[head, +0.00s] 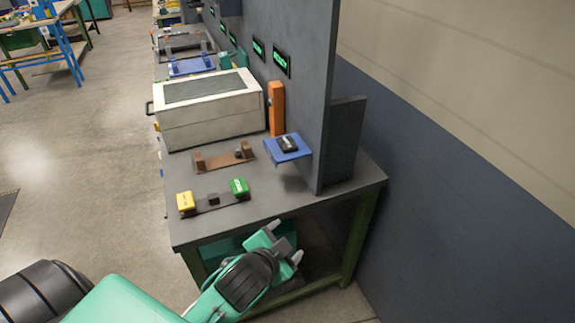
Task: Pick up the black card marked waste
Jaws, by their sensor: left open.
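Several small black cards with green lettering are fixed to the grey upright panel; the two nearest are one card (281,62) and another beyond it (259,48). Their lettering is too small to read. A small dark block with a pale mark (288,144) lies on a blue shelf (289,156) on the panel. I cannot tell which of these, if any, is marked waste. My left gripper (285,241) is open and empty at the near front edge of the bench, below and in front of the shelf. My right gripper is not in view.
The grey bench top (285,198) holds a white box with a grey lid (208,108), a yellow block (186,202), a green block (239,187) and a brown holder (223,158). An orange post (276,108) stands by the panel. The bench's near right corner is clear.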

